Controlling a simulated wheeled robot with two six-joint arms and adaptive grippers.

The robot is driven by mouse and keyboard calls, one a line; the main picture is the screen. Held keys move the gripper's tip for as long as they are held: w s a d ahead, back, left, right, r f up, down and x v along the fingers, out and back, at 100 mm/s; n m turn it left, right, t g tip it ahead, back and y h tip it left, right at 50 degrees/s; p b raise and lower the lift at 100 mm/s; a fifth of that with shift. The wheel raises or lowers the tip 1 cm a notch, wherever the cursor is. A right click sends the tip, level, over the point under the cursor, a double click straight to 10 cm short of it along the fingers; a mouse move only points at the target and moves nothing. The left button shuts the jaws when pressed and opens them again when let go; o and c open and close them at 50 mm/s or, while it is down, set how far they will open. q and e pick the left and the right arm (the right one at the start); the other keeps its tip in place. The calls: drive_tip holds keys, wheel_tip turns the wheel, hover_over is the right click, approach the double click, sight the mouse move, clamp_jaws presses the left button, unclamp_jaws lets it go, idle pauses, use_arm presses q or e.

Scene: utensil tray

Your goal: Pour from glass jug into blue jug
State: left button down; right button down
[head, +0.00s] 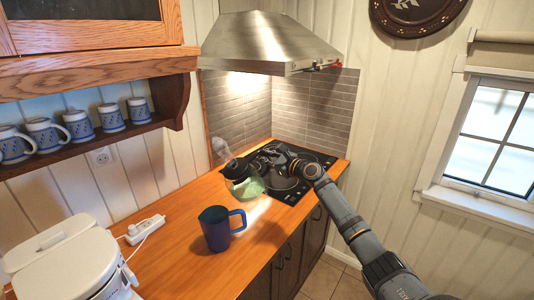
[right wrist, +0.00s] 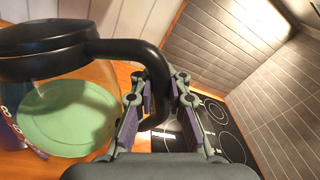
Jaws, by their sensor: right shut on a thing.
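The blue jug (head: 213,232) stands upright on the wooden counter, its handle to the right. My right gripper (head: 278,160) is shut on the black handle (right wrist: 158,85) of the glass jug. The glass jug has a dark top (head: 237,168) and a clear body that shows pale green (head: 248,188) low down. In the right wrist view the green is a wide oval (right wrist: 65,117) within the outline of the glass. The glass jug is behind and right of the blue jug, apart from it. I cannot tell if it touches the counter. My left gripper is out of view.
A black hob (head: 295,190) lies at the back right under a steel hood (head: 270,45). A power strip (head: 146,228) and a white appliance (head: 65,250) are at the left. Several patterned mugs (head: 80,125) stand on a wall shelf. The counter's front edge runs right of the blue jug.

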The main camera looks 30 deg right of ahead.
sight(259, 154)
drive_tip(key=shift+n, duration=0.8)
drive_tip(key=shift+a+r+p, duration=0.6)
drive_tip(key=shift+a+p, duration=0.25)
drive_tip(key=shift+p, duration=0.25)
drive_tip(key=shift+a+r+p, duration=0.55)
drive_tip(key=shift+a+p, duration=0.3)
drive_tip(key=shift+p, duration=0.2)
drive_tip(key=a+r+n+p, duration=0.2)
drive_tip(key=p, duration=0.1)
drive_tip(key=shift+s+g+h, duration=0.1)
drive_tip(key=shift+g+h, duration=0.3)
drive_tip(key=shift+a+r+n+h+p, duration=0.15)
drive_tip(key=shift+a+n+p, duration=0.2)
drive_tip(key=shift+a+n, duration=0.35)
drive_tip(key=shift+a+n+h+p, duration=0.15)
drive_tip(key=shift+a+n+p, duration=0.15)
drive_tip(key=shift+a+n, duration=0.35)
drive_tip(key=shift+a+r+n+p, duration=0.1)
drive_tip(key=shift+a+n+p, duration=0.5)
drive_tip(key=shift+a, duration=0.25)
drive_tip(key=shift+s+a+f+n, duration=0.1)
drive_tip(key=shift+a+f+n, duration=0.1)
drive_tip(key=shift+a+n, duration=0.25)
drive_tip(key=shift+a+h, duration=0.2)
drive_tip(key=shift+h, duration=0.1)
